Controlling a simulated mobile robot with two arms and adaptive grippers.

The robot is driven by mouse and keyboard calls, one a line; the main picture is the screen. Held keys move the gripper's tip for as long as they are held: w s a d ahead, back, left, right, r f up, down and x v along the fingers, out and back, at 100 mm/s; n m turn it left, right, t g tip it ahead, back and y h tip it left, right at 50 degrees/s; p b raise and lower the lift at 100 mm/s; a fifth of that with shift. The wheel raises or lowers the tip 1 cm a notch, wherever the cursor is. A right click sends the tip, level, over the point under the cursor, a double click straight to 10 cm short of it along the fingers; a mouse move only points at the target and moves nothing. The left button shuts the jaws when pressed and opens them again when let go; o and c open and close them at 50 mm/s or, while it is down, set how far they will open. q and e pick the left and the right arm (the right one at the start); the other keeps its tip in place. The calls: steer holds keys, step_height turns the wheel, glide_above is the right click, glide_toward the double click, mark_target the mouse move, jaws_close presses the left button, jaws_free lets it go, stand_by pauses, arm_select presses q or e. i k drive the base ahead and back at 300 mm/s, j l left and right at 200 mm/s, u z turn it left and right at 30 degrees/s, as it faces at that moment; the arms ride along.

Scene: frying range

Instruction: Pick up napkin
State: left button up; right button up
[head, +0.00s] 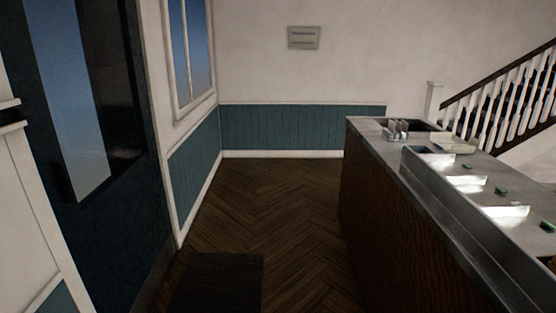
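No napkin can be made out for certain. A small group of pale upright items (397,131) stands at the far end of the counter (362,128); they are too small to tell whether napkins are among them. A pale, box-like item (455,144) lies to the right of them, also unclear. Neither of my grippers is in view.
The counter with its metal range (435,192) runs along the right, with small green items (501,191) on it. The wooden floor (280,205) ahead is clear, with a dark mat (218,283) in front. A dark door (110,150) is at left, a staircase (505,105) at right.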

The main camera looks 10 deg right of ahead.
mark_target(392, 125)
steer(key=i+j+z, duration=0.1)
steer(key=i+z, duration=0.2)
steer(key=i, duration=1.75)
steer(key=i+j+z, duration=0.1)
steer(key=i+z, duration=0.3)
steer(key=i+j+z, duration=0.25)
steer(key=i+z, duration=0.15)
steer(key=i, duration=0.2)
steer(key=i+j+z, duration=0.85)
